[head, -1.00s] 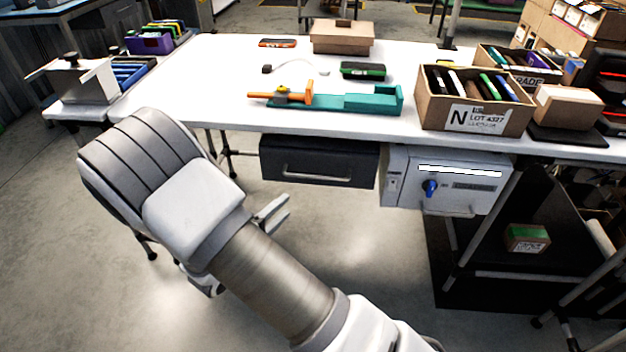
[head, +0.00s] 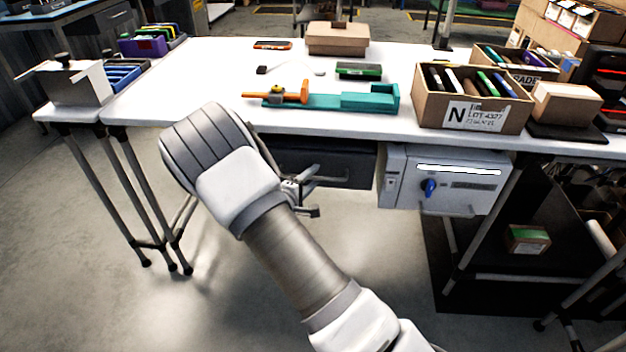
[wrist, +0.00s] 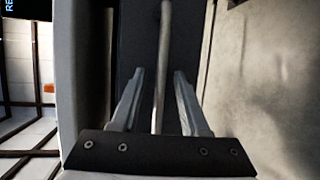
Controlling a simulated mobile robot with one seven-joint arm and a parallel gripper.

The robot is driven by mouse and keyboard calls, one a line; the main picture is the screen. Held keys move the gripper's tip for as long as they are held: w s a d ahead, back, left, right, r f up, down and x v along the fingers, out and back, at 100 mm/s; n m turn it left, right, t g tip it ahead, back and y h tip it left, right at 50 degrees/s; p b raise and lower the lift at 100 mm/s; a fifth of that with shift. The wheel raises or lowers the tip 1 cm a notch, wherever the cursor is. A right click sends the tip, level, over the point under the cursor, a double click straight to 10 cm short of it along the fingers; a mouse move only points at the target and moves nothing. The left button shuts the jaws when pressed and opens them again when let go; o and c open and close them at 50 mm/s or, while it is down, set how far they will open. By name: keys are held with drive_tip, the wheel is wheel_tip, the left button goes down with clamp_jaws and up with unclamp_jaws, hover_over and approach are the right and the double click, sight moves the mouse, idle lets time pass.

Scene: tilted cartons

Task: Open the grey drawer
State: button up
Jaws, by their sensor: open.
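The dark grey drawer (head: 345,164) hangs under the white workbench, left of the light grey unit, and looks shut. My arm hides its left part in the head view. Its bar handle (head: 325,179) runs along the front. In the wrist view, the drawer front (wrist: 187,42) is dark and the handle (wrist: 162,60) runs upright in the picture, between my two fingers. My gripper (wrist: 160,85) is open, with a finger on each side of the handle and gaps between. In the head view, my gripper (head: 310,195) is at the handle's left part.
The light grey unit (head: 455,180) with a blue knob is right of the drawer. On the workbench (head: 220,75) are a teal and orange fixture (head: 340,100) and a carton marked N (head: 475,105). The floor below the drawer is clear.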

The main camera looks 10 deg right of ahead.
drive_tip(key=shift+w+d, duration=0.15)
drive_tip(key=shift+d, duration=0.05)
clamp_jaws()
idle(1.4)
